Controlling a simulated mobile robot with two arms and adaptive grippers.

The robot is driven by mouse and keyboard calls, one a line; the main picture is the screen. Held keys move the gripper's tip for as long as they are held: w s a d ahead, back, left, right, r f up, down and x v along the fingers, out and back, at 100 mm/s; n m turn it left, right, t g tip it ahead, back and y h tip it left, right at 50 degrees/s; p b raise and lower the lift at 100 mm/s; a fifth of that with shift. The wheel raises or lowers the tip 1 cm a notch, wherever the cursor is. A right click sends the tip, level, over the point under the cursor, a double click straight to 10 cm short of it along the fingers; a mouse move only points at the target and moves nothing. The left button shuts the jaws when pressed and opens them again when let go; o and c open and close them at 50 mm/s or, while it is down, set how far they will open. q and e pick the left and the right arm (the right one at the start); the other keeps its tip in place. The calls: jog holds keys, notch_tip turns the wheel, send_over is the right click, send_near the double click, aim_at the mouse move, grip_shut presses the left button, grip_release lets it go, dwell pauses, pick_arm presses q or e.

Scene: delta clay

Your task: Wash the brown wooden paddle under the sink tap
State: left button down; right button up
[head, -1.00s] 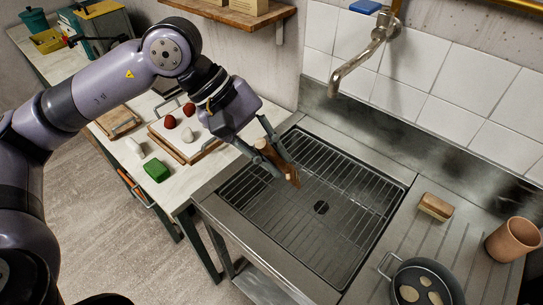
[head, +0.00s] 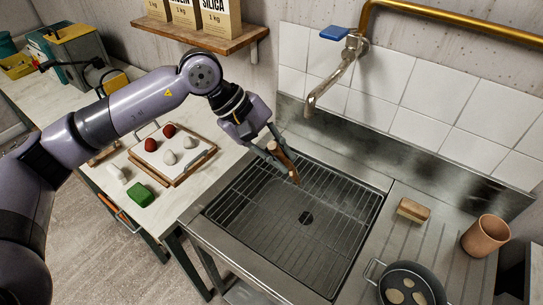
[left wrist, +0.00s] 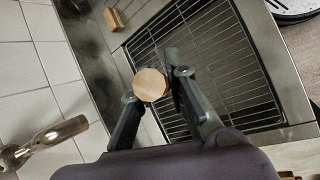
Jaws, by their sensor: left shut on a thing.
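My left gripper (head: 275,148) is shut on the brown wooden paddle (head: 287,165). It holds the paddle above the back left part of the sink (head: 300,235). In the left wrist view the paddle's pale, round-looking end (left wrist: 150,85) faces the camera between the two fingers. The tap (head: 330,78) sticks out from the tiled wall, to the right of and above the gripper in the head view. It also shows at the lower left of the left wrist view (left wrist: 50,137). I see no water coming from it. My right gripper is not in view.
A brush-like block (head: 412,210), a clay cup (head: 484,236) and a pan with pale discs (head: 408,285) stand on the right drainboard. A tray with red and white lumps (head: 165,178) and a green block (head: 139,194) lie left of the sink. A shelf (head: 200,40) hangs above.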

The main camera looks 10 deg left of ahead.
pick_arm(q)
jog(key=shift+w+d+f+b, duration=0.25)
jog(key=shift+w+d+b, duration=0.1)
jog(key=shift+w, duration=0.1)
jog(key=shift+w+d+f+b, duration=0.1)
jog(key=shift+w+d+b, duration=0.1)
jog(key=shift+w+b, duration=0.4)
jog(key=shift+w+d+f, duration=0.1)
jog(key=shift+w+d, duration=0.1)
jog(key=shift+w, duration=0.5)
jog(key=shift+w+d, duration=0.15)
jog(key=shift+w, duration=0.15)
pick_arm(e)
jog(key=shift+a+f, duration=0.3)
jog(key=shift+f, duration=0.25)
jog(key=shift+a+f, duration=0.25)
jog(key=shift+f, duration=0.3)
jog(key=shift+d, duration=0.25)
